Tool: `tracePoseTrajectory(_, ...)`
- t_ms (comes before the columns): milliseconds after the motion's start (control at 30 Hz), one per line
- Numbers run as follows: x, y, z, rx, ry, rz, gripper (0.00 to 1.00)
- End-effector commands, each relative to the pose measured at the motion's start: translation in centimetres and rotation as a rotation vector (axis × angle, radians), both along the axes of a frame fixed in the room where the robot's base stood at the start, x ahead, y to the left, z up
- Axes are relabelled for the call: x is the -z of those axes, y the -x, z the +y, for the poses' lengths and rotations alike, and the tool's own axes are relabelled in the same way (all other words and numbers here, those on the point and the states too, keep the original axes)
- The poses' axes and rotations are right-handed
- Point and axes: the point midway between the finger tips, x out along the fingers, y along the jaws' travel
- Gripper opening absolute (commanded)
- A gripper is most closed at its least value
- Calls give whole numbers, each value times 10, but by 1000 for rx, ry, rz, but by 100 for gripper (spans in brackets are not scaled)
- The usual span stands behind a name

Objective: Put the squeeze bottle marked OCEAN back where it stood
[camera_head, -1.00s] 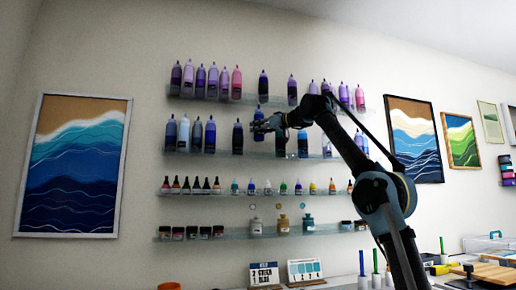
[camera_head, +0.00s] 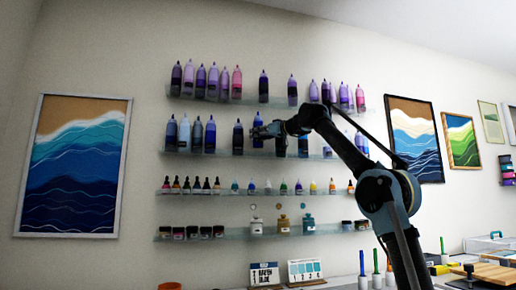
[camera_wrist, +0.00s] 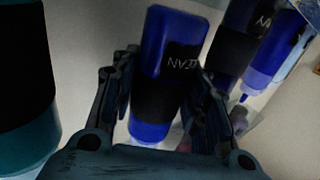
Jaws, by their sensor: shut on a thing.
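The OCEAN bottle (camera_wrist: 172,45) is deep blue with a black label band; part of its lettering shows in the wrist view, ending in "EAN". My gripper (camera_wrist: 165,105) is shut on it, with one finger on each side of the band. In the head view the bottle (camera_head: 258,119) stands upright in my gripper (camera_head: 256,132) at the second shelf from the top (camera_head: 220,153), in a space between other bottles. My fingers hide its lower part there, so I cannot tell whether its base touches the shelf.
A dark bottle (camera_head: 238,136) stands just left of the held one. Bottles to the right, one being blue (camera_head: 303,146), are partly behind my arm. In the wrist view a large dark-and-teal cylinder (camera_wrist: 25,85) is close at left, and bottles (camera_wrist: 245,40) are at right.

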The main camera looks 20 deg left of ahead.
Motion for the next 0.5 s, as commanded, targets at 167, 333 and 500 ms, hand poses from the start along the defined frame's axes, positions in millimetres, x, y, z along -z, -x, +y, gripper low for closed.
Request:
tracePoseTrajectory(167,6,0,0,0,0,0,18)
tracePoseTrajectory(333,21,0,0,0,0,0,18)
tracePoseTrajectory(500,37,0,0,0,0,0,18)
